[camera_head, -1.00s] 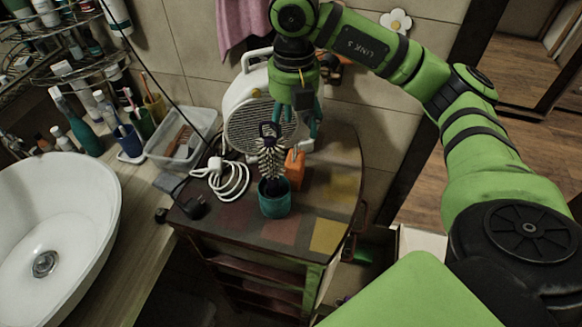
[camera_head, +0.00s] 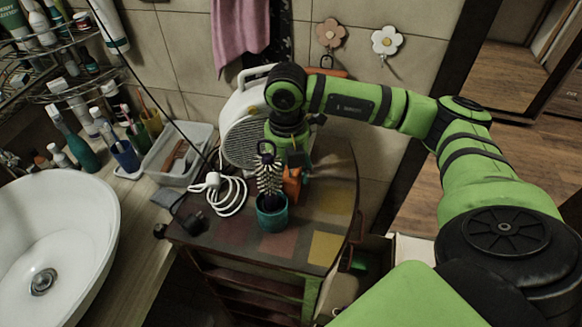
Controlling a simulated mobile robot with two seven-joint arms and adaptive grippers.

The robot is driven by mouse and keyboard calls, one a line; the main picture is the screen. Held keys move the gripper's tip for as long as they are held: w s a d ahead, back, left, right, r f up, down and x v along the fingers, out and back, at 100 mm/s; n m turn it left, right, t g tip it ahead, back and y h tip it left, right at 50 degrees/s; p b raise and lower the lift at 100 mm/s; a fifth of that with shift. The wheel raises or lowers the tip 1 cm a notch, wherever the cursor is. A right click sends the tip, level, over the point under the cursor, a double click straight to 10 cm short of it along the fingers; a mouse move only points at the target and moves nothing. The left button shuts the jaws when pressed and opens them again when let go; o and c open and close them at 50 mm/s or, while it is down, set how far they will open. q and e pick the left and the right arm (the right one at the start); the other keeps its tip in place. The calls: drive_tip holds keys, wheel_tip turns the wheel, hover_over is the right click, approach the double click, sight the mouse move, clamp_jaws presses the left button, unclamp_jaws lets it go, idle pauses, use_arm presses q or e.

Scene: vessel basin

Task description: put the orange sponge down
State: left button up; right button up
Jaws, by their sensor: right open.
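The orange sponge (camera_head: 292,185) is on the small patchwork-top cabinet (camera_head: 283,243), just behind and to the right of a brush standing in a teal cup. It is partly hidden by the brush and by my right arm. My right gripper (camera_head: 301,170) is lowered over the sponge, pointing down. Its fingers are open and mostly hidden behind the wrist and the brush, so I cannot see whether they touch the sponge. My left gripper is not in view.
The brush (camera_head: 268,178) in its teal cup (camera_head: 272,213) stands close in front of the gripper. A white fan heater (camera_head: 240,128) is behind, a white coiled cord (camera_head: 232,194) to the left. The cabinet's right front is clear. The white basin (camera_head: 75,235) is at left.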

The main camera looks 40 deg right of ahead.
drive_tip(key=c, duration=0.8)
drive_tip(key=shift+r, duration=0.1)
